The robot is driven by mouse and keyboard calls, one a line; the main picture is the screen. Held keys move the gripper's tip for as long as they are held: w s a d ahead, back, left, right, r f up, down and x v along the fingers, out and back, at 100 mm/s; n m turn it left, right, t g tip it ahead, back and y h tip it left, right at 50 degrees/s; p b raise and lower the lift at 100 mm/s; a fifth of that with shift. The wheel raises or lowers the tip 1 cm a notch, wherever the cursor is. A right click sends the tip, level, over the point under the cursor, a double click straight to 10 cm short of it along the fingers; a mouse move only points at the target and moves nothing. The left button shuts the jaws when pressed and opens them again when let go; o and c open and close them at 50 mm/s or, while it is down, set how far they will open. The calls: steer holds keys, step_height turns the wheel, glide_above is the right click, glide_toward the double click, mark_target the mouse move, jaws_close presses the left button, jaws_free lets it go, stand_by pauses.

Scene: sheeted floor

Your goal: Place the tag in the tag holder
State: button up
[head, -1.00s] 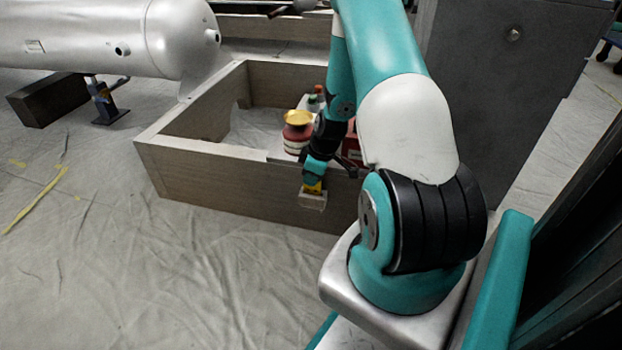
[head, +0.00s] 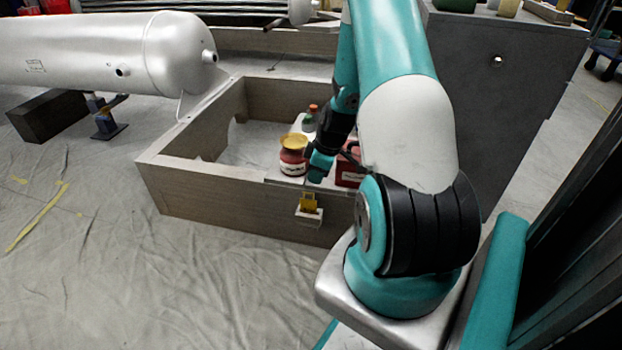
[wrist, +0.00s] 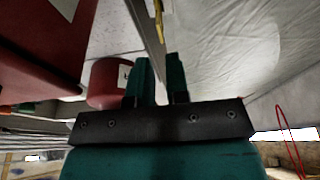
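The yellow tag (head: 308,201) stands upright in the tag holder (head: 309,216), a small pale pocket on the outer front face of the wooden frame. The lower part of the tag is hidden by the holder. My gripper (head: 317,172) is above the tag and slightly to its right, apart from it, at the top edge of the frame. In the wrist view my gripper (wrist: 160,62) has its two teal fingers apart with nothing between them.
A red jar with a yellow lid (head: 292,157), a red container (head: 349,168) and a small bottle (head: 310,119) stand close behind my gripper inside the wooden frame (head: 240,207). A grey cabinet (head: 495,110) is at right. The sheeted floor in front is free.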

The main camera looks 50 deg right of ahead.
steer(key=w+a+r+n+y, duration=0.1)
steer(key=w+a+r, duration=0.1)
steer(key=a+r, duration=0.9)
steer(key=w+a+r+y, duration=0.1)
steer(key=a+r, duration=0.7)
steer(key=a, duration=0.5)
steer(key=s+a+r+g, duration=0.1)
steer(key=s+a+r, duration=0.3)
steer(key=s+a, duration=0.3)
steer(key=s+a+r+n+g+y, duration=0.1)
steer(key=s+a+r, duration=0.4)
steer(key=s+a, duration=0.3)
steer(key=shift+s+a+r+n+g+p, duration=0.15)
steer(key=shift+s+a+n+g+p, duration=0.15)
steer(key=shift+s+g, duration=0.1)
step_height(320, 180, up, 45)
steer(key=p, duration=4.4)
steer(key=shift+p, duration=0.4)
